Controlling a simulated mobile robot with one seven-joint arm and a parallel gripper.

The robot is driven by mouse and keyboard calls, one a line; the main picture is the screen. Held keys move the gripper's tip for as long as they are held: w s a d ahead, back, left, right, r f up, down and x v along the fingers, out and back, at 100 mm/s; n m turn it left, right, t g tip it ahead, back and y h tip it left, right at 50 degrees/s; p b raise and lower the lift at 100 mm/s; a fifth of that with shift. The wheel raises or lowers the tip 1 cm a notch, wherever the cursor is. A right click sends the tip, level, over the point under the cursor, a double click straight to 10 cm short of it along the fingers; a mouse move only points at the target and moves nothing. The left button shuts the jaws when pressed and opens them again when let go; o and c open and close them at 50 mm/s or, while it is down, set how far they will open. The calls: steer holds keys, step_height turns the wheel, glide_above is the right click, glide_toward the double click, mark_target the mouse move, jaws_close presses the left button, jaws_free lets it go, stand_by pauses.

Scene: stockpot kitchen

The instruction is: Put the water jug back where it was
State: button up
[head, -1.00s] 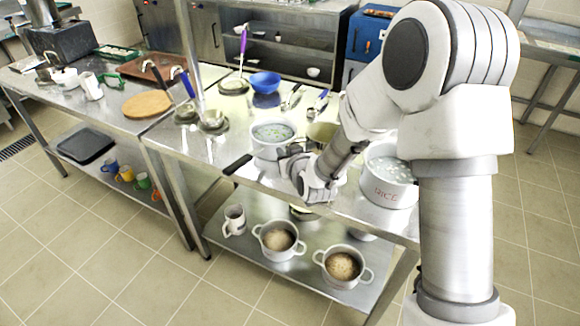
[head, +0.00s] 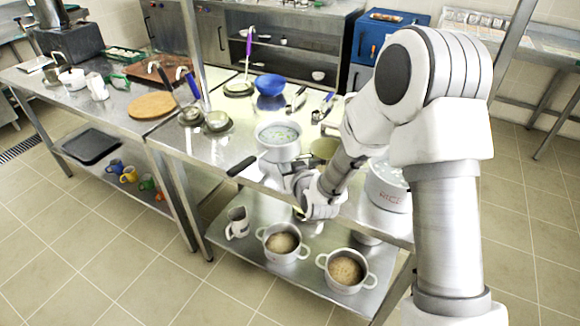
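A pale grey jug with a handle (head: 238,222) stands upright on the lower shelf, left of two pots. A smaller white jug-like vessel (head: 97,87) stands on the left table. I cannot tell for sure which is the water jug. My gripper (head: 284,176) is at the front edge of the right table, just below and in front of a large pot with greenish contents (head: 279,136). My wrist hides part of it, and its fingers are too small and unclear to tell whether they are open or touching anything. I see no jug in it.
Two pots with brownish contents (head: 283,243) (head: 346,270) stand on the lower shelf. A pot marked RICE (head: 388,188) is partly behind my arm. A round wooden board (head: 149,105) lies on the left table.

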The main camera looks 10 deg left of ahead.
steer(key=shift+r, duration=0.1)
steer(key=shift+r+p, duration=0.2)
steer(key=shift+p, duration=0.15)
steer(key=v, duration=1.2)
steer(key=shift+f, duration=0.15)
steer(key=s+d+r+m+g+h, duration=0.35)
steer(key=s+d+r, duration=0.35)
steer(key=d+r, duration=0.5)
steer(key=s+d+r+m+g+h, duration=0.1)
steer(key=s+d+r, duration=0.1)
steer(key=s, duration=0.5)
steer(key=s+d+r+g+h, duration=0.1)
steer(key=s+d+r+g, duration=0.1)
steer(key=s+d, duration=0.2)
steer(key=s, duration=0.3)
steer(key=shift+s+d+m, duration=0.15)
steer(key=shift+s+m, duration=0.2)
